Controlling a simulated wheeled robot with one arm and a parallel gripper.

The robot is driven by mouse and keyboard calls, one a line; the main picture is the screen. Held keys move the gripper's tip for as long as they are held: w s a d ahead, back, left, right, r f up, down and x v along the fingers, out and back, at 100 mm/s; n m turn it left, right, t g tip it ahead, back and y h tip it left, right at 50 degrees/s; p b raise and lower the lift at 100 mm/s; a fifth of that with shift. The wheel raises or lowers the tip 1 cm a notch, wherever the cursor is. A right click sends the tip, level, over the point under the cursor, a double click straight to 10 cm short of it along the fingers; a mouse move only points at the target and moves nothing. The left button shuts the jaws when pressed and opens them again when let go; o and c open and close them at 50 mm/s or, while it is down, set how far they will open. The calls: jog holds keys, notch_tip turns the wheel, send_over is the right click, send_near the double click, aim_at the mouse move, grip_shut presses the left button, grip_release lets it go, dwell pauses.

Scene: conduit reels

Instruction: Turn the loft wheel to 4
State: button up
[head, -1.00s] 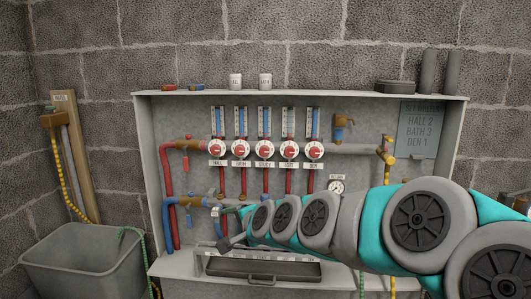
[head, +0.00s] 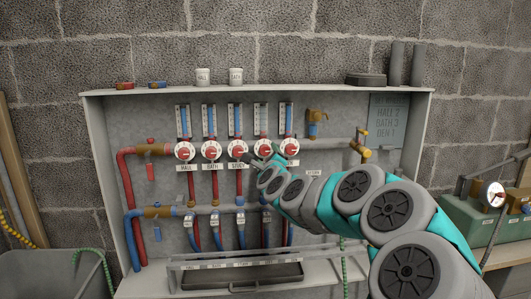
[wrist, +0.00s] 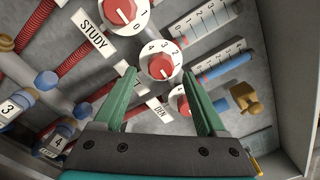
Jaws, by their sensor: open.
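The loft wheel (wrist: 161,67), a white numbered dial with a red knob, sits between my fingertips in the wrist view. In the head view the loft wheel (head: 263,146) is fourth from the left in the row, with my gripper (head: 259,163) just below and in front of it. My gripper (wrist: 159,70) is open, one green finger on each side of the wheel. I cannot tell whether the fingers touch it. Digits including 3 and 4 show on its rim, but its setting is unclear. Its name label is mostly hidden behind the left finger.
The study wheel (wrist: 122,12) and den wheel (wrist: 180,100) are close on either side; the right finger partly covers the den wheel. Flow gauges (wrist: 205,22) stand above the wheels. Red and blue pipes run below. A brass valve (wrist: 246,98) is to the right.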

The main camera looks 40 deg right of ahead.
aim_at(265, 150)
jog(key=shift+x, duration=1.35)
grip_shut()
